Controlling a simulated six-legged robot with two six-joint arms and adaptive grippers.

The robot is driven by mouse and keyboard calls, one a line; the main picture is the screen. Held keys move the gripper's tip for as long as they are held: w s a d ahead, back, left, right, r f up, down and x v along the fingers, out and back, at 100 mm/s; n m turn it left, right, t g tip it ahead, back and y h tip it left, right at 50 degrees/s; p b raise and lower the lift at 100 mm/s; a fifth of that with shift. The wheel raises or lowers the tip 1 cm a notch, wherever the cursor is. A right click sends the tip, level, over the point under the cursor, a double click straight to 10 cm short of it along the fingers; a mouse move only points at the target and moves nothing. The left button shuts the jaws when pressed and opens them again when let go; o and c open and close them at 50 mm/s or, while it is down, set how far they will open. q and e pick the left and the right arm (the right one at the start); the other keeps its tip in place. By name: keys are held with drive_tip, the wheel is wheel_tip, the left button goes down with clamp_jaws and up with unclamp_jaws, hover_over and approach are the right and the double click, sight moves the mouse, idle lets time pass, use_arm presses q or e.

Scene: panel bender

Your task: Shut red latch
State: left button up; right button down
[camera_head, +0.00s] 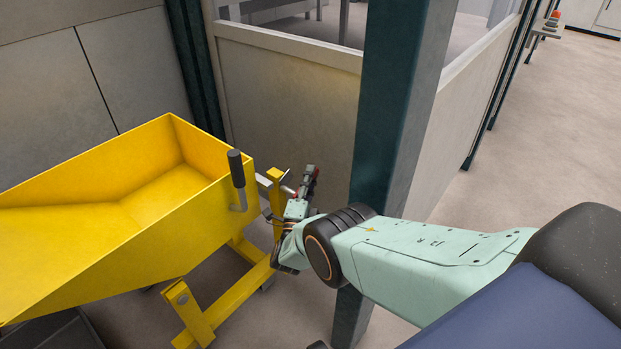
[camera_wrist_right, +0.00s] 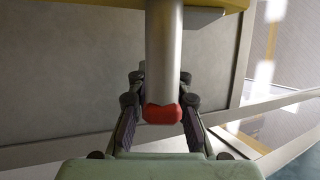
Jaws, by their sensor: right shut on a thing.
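The red latch shows in the right wrist view as a grey round bar with a red end (camera_wrist_right: 162,114). The bar runs up toward a yellow part at the top of the picture. My right gripper (camera_wrist_right: 160,98) has one dark finger on each side of the bar and is shut on the latch near its red end. In the head view my right gripper (camera_head: 292,196) is at the right side of the yellow tipping hopper (camera_head: 100,215), by its upright yellow post. It hides most of the latch there. My left gripper is not in view.
A dark-handled lever (camera_head: 237,168) stands up at the hopper's near right corner. A dark green post (camera_head: 395,110) rises close behind my right arm. A beige panel fence (camera_head: 285,120) stands behind the hopper. Open floor (camera_head: 530,140) lies to the right.

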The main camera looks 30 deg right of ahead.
drive_tip(key=c, duration=1.2)
unclamp_jaws()
drive_tip(key=shift+a, duration=0.1)
drive_tip(key=v, duration=1.2)
